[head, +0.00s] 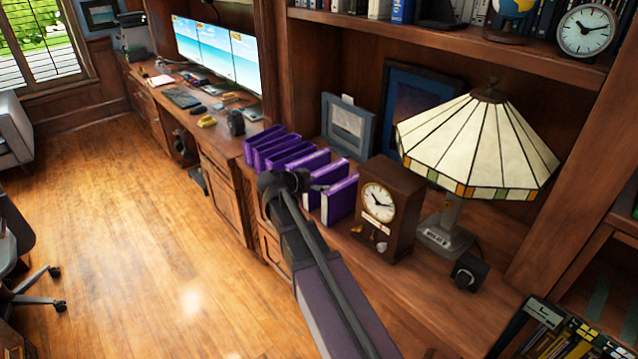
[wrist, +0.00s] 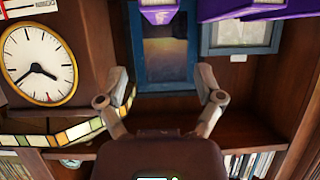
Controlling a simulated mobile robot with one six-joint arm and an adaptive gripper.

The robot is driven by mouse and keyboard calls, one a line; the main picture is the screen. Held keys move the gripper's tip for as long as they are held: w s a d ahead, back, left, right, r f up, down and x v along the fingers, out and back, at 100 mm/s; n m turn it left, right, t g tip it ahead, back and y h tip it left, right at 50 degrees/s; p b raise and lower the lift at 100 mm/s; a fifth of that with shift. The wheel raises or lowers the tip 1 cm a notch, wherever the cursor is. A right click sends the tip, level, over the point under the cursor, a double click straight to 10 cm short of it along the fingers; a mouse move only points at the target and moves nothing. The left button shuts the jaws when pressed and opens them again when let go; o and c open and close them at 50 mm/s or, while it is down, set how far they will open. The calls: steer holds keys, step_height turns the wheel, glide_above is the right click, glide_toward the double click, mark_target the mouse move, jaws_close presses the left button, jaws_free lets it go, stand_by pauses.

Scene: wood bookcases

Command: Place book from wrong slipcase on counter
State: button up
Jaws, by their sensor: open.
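Several purple slipcases or books stand in a row on the wooden counter (head: 440,293). The far group (head: 268,146) is close together, and the nearest purple one (head: 340,198) stands beside the brown clock. I cannot tell books from slipcases, nor which slipcase is the wrong one. My gripper (head: 305,181) is at the row, by its front side, and hides part of it. In the wrist view, my gripper (wrist: 163,78) is open with nothing between its fingers. Two purple ends (wrist: 158,12) (wrist: 250,9) show at the top edge, beyond the fingertips.
A brown clock (head: 388,205) and a stained-glass lamp (head: 478,145) stand on the counter right of the row. Picture frames (head: 348,126) lean behind. A shelf (head: 450,42) overhangs the counter. Monitors (head: 218,53) stand farther left. The wood floor (head: 130,200) is open at left.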

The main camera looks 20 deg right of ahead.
steer(key=s+a+f+n+g+y, duration=0.1)
steer(key=s+a+f+n+y, duration=0.2)
steer(key=s, duration=0.4)
steer(key=s+a+f+n+g+y, duration=0.2)
steer(key=s+a+f+n+y, duration=0.2)
steer(key=s+a+n+y, duration=0.1)
steer(key=s+a+f+n+g+y, duration=0.1)
steer(key=s+a+f+n+y, duration=0.2)
steer(key=s, duration=0.7)
steer(key=a+n+y, duration=0.1)
steer(key=n, duration=0.1)
steer(key=shift+a+f+n+g, duration=0.3)
steer(key=shift+a+n, duration=0.05)
steer(key=shift+n, duration=0.05)
steer(key=c, duration=0.4)
